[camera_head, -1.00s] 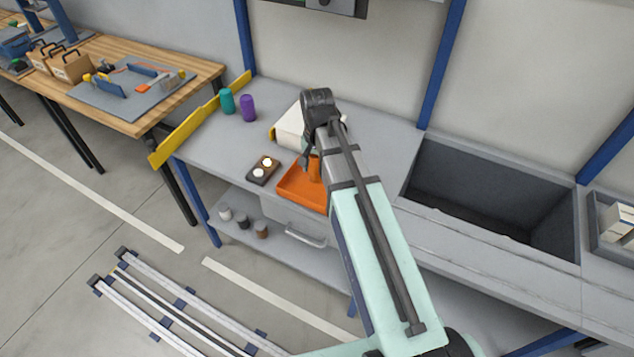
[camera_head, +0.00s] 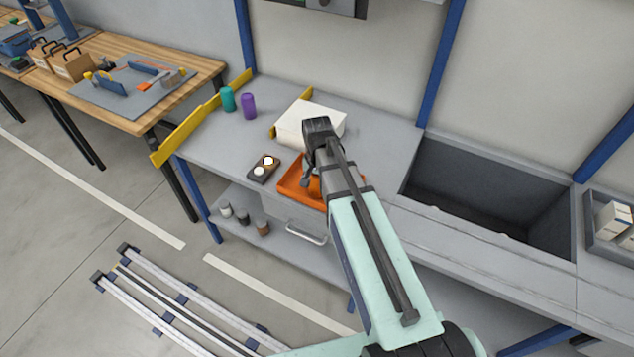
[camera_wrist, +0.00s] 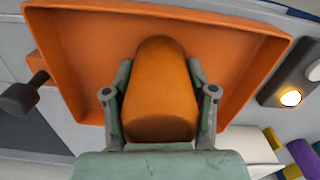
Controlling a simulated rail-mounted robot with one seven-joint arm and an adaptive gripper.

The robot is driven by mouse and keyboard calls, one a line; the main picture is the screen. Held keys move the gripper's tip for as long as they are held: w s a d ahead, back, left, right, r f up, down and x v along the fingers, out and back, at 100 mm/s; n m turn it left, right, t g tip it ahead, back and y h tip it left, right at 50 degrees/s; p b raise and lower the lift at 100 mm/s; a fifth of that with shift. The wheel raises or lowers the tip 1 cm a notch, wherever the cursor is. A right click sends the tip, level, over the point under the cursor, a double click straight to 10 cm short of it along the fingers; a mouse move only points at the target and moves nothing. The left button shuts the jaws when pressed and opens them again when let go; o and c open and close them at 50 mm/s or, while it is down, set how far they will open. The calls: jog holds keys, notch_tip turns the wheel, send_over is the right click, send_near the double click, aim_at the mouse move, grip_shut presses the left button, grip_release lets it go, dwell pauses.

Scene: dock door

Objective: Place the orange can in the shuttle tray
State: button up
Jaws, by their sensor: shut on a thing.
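The orange can (camera_wrist: 160,85) sits between the two fingers of my gripper (camera_wrist: 160,72) in the wrist view, and the fingers are shut on its sides. The shuttle tray (camera_wrist: 85,50) is orange, shallow and rimmed, and fills the view behind the can. In the head view the tray (camera_head: 289,193) lies on the grey bench, and my gripper (camera_head: 312,183) is at it, with my arm covering its right part. The can is mostly hidden there. I cannot tell whether the can touches the tray floor.
A dark box with two round lights (camera_head: 264,168) stands left of the tray. A white box (camera_head: 300,122) is behind it. Teal (camera_head: 228,99) and purple (camera_head: 248,106) cans stand at the back left by a yellow rail (camera_head: 190,130). A deep grey bin (camera_head: 490,190) is at the right.

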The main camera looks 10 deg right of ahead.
jog(key=shift+f, duration=0.2)
jog(key=o, duration=1.4)
jog(key=shift+r, duration=0.1)
jog(key=shift+c, duration=0.2)
jog(key=shift+r+b, duration=1.65)
jog(key=shift+r, duration=4.5)
